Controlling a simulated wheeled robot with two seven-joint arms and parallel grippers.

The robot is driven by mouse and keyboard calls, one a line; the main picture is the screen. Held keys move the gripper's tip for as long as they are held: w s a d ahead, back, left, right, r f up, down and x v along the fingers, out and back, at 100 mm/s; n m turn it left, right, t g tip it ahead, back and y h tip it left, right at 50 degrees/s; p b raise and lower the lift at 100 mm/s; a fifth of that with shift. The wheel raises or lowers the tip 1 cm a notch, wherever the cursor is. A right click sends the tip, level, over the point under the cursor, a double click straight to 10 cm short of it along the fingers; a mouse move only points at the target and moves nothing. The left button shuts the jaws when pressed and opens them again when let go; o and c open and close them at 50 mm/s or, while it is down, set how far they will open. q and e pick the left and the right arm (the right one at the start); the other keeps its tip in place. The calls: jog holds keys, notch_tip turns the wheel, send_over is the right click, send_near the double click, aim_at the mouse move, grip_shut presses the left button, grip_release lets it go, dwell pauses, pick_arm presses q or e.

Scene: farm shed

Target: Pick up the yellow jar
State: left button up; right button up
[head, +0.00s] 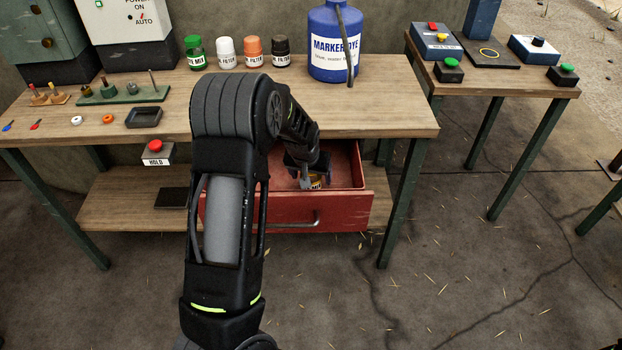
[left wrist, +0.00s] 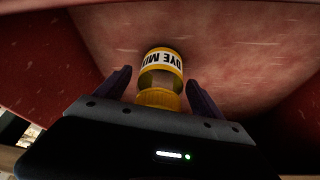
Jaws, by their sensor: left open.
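The yellow jar (left wrist: 160,80) is in the open red drawer (head: 285,210), with a white label reading "DYE MIX" upside down in the left wrist view. The fingers are open, one on each side of the jar, with gaps visible on both sides. My right gripper is not in view.
The wooden workbench (head: 390,118) overhangs the drawer. On it stand a blue marker dye jug (head: 325,62), a green-lidded jar (head: 194,55) and several filter jars (head: 253,52). A red HOLD button box (head: 157,153) is left of the drawer. The drawer floor around the jar looks clear.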

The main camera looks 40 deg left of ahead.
pick_arm(q)
jog(key=shift+c, duration=0.2)
jog(key=c, duration=1.4)
notch_tip(320, 180, up, 10)
jog(key=shift+r, duration=0.1)
dwell(0.4)
